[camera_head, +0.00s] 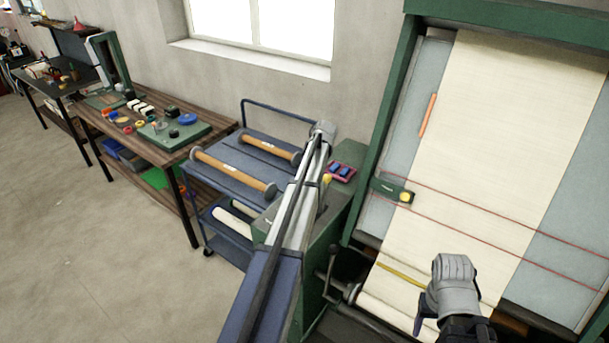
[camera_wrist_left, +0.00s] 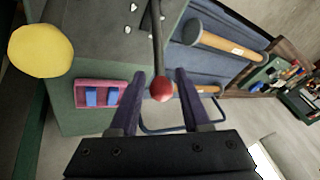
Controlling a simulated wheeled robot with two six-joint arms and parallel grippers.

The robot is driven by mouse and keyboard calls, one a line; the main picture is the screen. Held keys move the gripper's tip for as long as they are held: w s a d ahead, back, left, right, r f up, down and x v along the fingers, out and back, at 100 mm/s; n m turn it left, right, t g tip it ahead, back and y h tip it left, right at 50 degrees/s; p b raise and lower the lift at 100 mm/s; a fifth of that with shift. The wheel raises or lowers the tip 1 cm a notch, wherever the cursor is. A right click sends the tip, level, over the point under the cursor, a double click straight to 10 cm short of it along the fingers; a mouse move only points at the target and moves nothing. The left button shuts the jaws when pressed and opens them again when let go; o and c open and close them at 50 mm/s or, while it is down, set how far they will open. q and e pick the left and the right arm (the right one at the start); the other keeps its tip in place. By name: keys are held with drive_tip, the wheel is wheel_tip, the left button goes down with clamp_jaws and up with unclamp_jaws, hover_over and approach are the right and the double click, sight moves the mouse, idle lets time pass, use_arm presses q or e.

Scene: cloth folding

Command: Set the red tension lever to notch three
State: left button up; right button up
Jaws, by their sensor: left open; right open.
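The red tension lever shows in the left wrist view as a red ball knob (camera_wrist_left: 162,90) on a thin dark rod. My left gripper (camera_wrist_left: 159,74) is open, its two purple fingers on either side of the knob in the picture, with a gap to each. I cannot tell how deep the knob sits between them. In the head view the lever and my left fingers are hidden by my left arm. My right gripper (camera_head: 424,316) is in front of the cream cloth (camera_head: 470,130), low in the head view. Several small white marks (camera_wrist_left: 133,6) show near the rod; I cannot read the notches.
A pink tray (camera_head: 340,182) with blue pieces lies close to my left gripper, also in the wrist view (camera_wrist_left: 80,86). A yellow knob (camera_wrist_left: 40,50) is near too. A blue cart (camera_head: 225,172) with wooden rollers and a workbench (camera_head: 228,125) stand left. Floor at left is clear.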

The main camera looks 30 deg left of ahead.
use_arm(q)
drive_tip(key=b+x, duration=0.6)
drive_tip(key=x, duration=0.1)
drive_tip(key=shift+w+a+f, duration=0.15)
drive_tip(key=shift+f, duration=0.2)
drive_tip(key=shift+r, duration=0.1)
drive_tip(key=shift+c, duration=0.4)
clamp_jaws()
drive_tip(key=shift+w+a, duration=0.1)
idle(0.5)
